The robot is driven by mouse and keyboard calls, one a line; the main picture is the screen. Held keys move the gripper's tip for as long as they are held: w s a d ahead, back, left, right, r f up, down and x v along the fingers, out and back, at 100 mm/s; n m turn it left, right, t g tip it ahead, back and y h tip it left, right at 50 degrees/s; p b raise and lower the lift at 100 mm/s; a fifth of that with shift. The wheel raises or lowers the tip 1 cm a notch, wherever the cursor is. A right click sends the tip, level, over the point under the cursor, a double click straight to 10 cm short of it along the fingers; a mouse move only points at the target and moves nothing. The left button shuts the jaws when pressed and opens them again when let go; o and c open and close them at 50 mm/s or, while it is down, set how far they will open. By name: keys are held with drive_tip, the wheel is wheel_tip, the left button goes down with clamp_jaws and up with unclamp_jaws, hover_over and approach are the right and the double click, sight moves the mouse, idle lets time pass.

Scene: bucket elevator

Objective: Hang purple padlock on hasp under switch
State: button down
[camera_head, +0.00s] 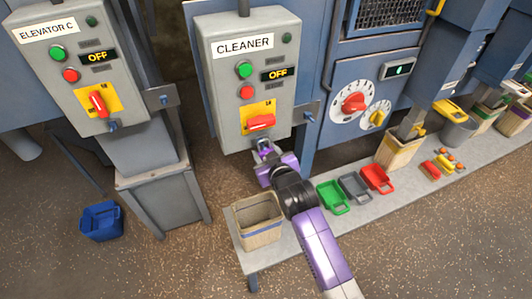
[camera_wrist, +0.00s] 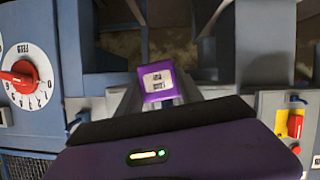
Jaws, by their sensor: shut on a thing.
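The purple padlock (camera_wrist: 156,83) has a white label and sits between the fingers of my gripper (camera_wrist: 158,97) in the wrist view. My gripper (camera_head: 264,151) is shut on it, just below the CLEANER switch box (camera_head: 249,85) in the head view. That box's red switch handle (camera_head: 261,122) lies roughly level on a yellow plate. The hasp area under the switch is partly covered by my gripper. I cannot tell whether the padlock's shackle touches the hasp. In the head view the padlock is too small to make out clearly.
The ELEVATOR C box (camera_head: 72,70) stands at the left. A low bench (camera_head: 410,190) holds a tan bin (camera_head: 257,221), green (camera_head: 332,197), grey (camera_head: 354,187) and red (camera_head: 377,179) trays. A panel with a red dial (camera_head: 355,103) is right of the CLEANER box. A blue bucket (camera_head: 101,221) is on the floor.

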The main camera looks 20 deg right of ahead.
drive_tip(key=shift+f, duration=0.2)
drive_tip(key=shift+f+b, duration=0.35)
drive_tip(key=shift+w+f, duration=0.2)
drive_tip(key=shift+f, duration=0.2)
drive_tip(key=shift+r, duration=0.1)
drive_tip(key=shift+s, duration=0.1)
drive_tip(key=c, duration=0.7)
unclamp_jaws()
drive_tip(key=shift+s, duration=0.15)
